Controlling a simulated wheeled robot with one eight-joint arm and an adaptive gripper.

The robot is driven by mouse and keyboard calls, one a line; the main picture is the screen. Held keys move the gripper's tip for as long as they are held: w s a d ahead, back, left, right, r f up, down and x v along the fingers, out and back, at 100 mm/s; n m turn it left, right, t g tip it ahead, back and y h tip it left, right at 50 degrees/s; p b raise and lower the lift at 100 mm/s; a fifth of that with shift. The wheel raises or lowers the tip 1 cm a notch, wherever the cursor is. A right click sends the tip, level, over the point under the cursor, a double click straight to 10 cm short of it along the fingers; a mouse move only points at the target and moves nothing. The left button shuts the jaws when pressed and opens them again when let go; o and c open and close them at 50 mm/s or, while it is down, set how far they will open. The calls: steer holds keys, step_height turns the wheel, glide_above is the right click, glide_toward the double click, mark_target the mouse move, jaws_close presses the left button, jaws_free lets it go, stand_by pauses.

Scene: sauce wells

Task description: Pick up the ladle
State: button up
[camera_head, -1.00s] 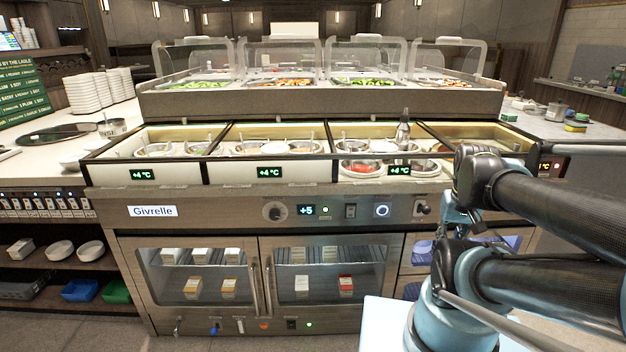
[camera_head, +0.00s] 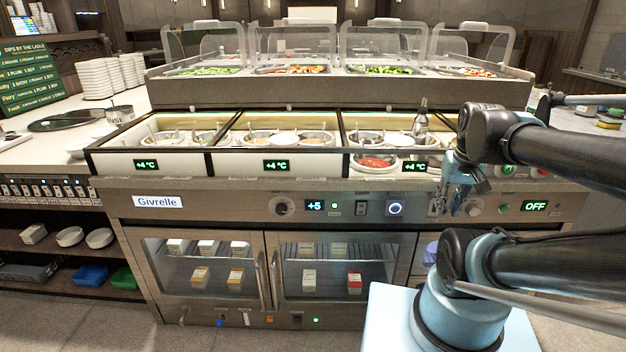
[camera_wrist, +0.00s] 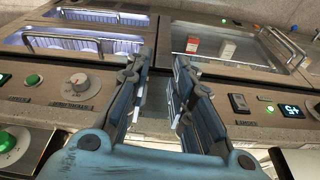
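The ladles show only as thin upright handles in the sauce wells: one pair in the left well (camera_head: 186,134), others in the middle well (camera_head: 289,136) and the right well (camera_head: 371,140). Their bowls are hidden in the pots, and I cannot tell which ladle is meant. My gripper (camera_head: 464,186) hangs in front of the counter's control panel, right of the wells and apart from them. In the wrist view my gripper (camera_wrist: 160,68) has its two fingers spread with nothing between them. No ladle shows in the wrist view.
Clear sneeze guards (camera_head: 385,45) rise over the food trays behind. The panel has knobs and switches (camera_head: 283,207).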

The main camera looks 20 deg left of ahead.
steer(key=w+a+r+n, duration=0.1)
steer(key=w+a+r, duration=0.2)
steer(key=a+r, duration=0.1)
steer(key=w+a+r+n+y, duration=0.1)
steer(key=w+a+r, duration=0.3)
steer(key=a, duration=0.1)
steer(key=w+a+r+n, duration=0.1)
steer(key=w+a+r, duration=0.2)
steer(key=a+r, duration=0.1)
steer(key=shift+w+a+r+y, duration=0.15)
steer(key=shift+w+a+y, duration=0.15)
steer(key=shift+y, duration=0.1)
step_height(320, 180, up, 8)
steer(key=n+y, duration=0.2)
steer(key=n, duration=0.1)
glide_above(326, 140)
steer(key=s+d, duration=0.3)
steer(key=d, duration=0.2)
steer(key=x, duration=1.7)
steer(key=shift+d, duration=0.1)
jaws_close()
